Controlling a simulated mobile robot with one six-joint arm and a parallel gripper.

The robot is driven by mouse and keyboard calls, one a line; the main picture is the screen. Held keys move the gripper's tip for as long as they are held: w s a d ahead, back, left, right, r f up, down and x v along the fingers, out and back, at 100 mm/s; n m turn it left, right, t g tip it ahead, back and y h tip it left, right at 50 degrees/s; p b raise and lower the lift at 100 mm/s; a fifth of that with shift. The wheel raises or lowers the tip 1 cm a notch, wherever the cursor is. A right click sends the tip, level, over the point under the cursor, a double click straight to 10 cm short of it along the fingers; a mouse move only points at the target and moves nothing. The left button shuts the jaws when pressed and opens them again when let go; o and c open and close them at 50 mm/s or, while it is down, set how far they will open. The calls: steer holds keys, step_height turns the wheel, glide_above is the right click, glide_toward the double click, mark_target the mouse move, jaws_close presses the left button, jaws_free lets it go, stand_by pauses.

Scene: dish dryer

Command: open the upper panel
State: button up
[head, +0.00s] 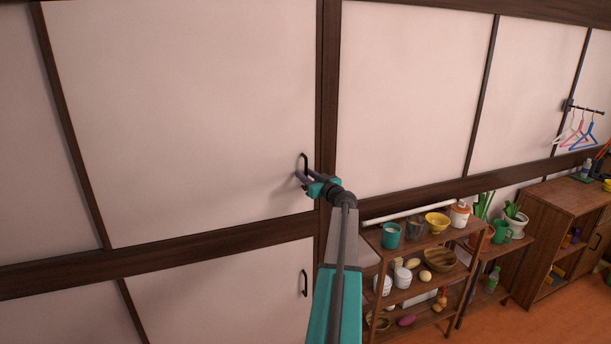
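The upper panel (185,110) is a large pale panel in a dark wooden frame. Its right edge lies against a dark upright post, and no gap shows there. Its dark handle (304,160) stands near the lower right corner. My gripper (301,178), dark with teal parts, is at the lower part of this handle. Its fingers point left toward the panel and partly cover the handle. They are too small to tell whether they are apart, or whether they touch or grip the handle.
A lower panel (220,295) with its own handle (304,283) lies below a dark crossbeam (150,254). To the right stand a wooden shelf (425,241) with bowls and cups, potted plants (515,218), a cabinet (560,205) and hangers (583,135). Orange floor shows at lower right.

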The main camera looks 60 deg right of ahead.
jaws_close()
steer(key=shift+a+f+b, duration=0.15)
steer(key=shift+f+b, duration=0.05)
steer(key=shift+b, duration=0.3)
